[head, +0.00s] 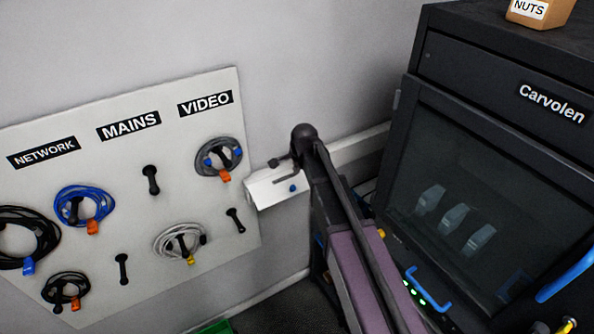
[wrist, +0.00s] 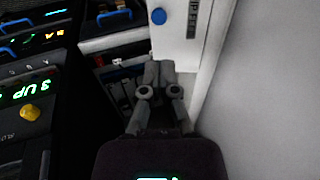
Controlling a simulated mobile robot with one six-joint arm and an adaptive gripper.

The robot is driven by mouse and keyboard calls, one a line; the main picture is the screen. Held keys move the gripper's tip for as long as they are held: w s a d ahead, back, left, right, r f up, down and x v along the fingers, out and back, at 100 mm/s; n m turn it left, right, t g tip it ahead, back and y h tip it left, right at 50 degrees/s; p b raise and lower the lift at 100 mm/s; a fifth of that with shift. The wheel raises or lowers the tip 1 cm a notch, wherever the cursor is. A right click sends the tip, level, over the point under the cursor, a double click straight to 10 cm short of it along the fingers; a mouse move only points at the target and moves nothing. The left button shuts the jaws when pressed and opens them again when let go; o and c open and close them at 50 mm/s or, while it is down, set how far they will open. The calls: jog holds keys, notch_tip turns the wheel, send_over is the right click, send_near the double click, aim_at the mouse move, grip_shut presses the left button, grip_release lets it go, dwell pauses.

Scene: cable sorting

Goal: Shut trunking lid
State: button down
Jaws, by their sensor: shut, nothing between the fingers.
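The white trunking (head: 358,148) runs along the wall behind my arm. Its white lid (head: 268,193) carries a blue knob (head: 292,188) and shows just right of the pegboard. In the wrist view the white lid (wrist: 178,48) fills the upper middle, with the blue knob (wrist: 159,17) and a partly cut-off black label beside it. My gripper (head: 280,170) is at the lid, left of and above the knob. In the wrist view my gripper (wrist: 158,70) is shut and empty, its tips overlapping the lid's image. I cannot tell contact or how far the lid stands open.
A pegboard (head: 130,180) with coiled cables on pegs is on the left. A dark cabinet (head: 480,110) marked Carvolen stands close on the right, with a NUTS box (head: 540,10) on top. Rack equipment with blue handles (head: 428,290) lies below it. The wall hems in the wrist's right side.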

aim_at(293, 188)
jog(key=shift+b+x, duration=5.1)
jog(key=shift+x, duration=0.6)
jog(key=shift+w+d, duration=0.1)
jog(key=shift+d, duration=0.15)
